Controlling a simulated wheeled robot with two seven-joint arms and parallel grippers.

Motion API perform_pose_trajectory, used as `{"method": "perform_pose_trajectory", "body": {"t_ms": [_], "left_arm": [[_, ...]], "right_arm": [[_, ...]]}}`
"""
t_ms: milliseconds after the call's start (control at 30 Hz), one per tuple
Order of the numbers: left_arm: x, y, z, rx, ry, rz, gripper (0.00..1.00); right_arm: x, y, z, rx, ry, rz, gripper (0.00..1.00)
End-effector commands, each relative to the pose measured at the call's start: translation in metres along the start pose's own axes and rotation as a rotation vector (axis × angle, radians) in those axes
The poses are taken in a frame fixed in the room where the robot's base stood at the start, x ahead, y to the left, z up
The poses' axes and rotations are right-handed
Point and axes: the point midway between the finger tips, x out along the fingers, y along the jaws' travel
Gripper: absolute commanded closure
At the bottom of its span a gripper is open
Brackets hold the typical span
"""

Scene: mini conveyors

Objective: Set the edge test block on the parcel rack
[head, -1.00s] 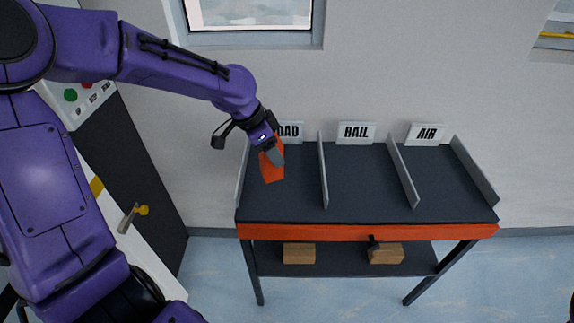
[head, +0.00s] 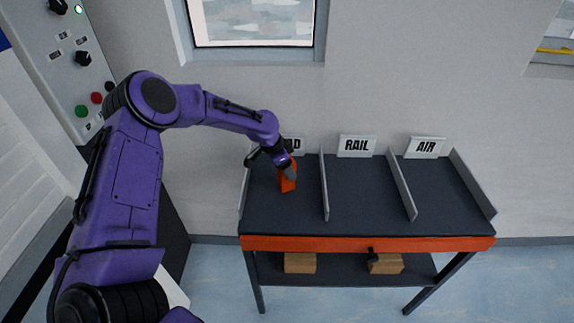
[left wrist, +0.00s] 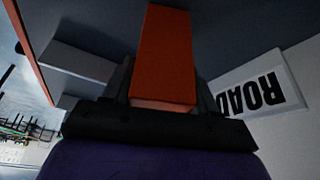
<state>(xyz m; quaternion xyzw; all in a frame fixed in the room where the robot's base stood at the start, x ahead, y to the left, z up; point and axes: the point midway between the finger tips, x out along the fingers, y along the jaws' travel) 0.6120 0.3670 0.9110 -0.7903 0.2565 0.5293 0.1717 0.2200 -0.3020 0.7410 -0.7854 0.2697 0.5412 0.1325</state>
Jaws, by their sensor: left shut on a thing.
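The edge test block is an orange block (head: 287,184) at the rack's left bay. My left gripper (head: 290,174) is shut on it. In the left wrist view the block (left wrist: 163,60) stands out from between the dark fingers. The parcel rack (head: 353,217) is a dark-topped table with an orange front edge, split by grey dividers into three bays. The block is in the left bay, near the back. Whether it touches the rack surface I cannot tell. My right gripper is not in view.
Signs stand behind the bays: a partly hidden one, read as ROAD in the left wrist view (left wrist: 259,94), then RAIL (head: 357,146) and AIR (head: 425,147). Grey dividers (head: 324,185) edge the bays. Brown boxes (head: 300,263) lie on the lower shelf. The middle and right bays are empty.

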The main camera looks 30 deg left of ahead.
Motion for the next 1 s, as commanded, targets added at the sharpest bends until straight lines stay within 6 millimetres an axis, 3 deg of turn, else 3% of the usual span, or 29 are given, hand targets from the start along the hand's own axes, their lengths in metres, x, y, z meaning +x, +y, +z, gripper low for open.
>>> {"method": "perform_pose_trajectory", "body": {"t_ms": [200,233,300,667,767,1000], "left_arm": [[0.003,0.0,0.001,0.0,0.001,0.0,0.88],[0.003,0.0,0.001,0.0,0.0,0.0,0.39],[0.002,0.0,0.001,0.001,0.0,0.0,0.17],[-0.004,0.0,-0.001,0.001,0.001,-0.001,0.17],[-0.022,-0.001,-0.001,0.001,0.004,-0.002,0.17],[-0.084,0.0,-0.001,0.002,0.004,-0.003,0.17]], "right_arm": [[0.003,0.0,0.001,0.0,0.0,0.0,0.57],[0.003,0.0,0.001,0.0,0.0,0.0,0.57],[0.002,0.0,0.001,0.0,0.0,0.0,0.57],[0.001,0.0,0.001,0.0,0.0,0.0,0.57],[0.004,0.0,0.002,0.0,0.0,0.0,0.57],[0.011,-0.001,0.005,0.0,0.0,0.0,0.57]]}}
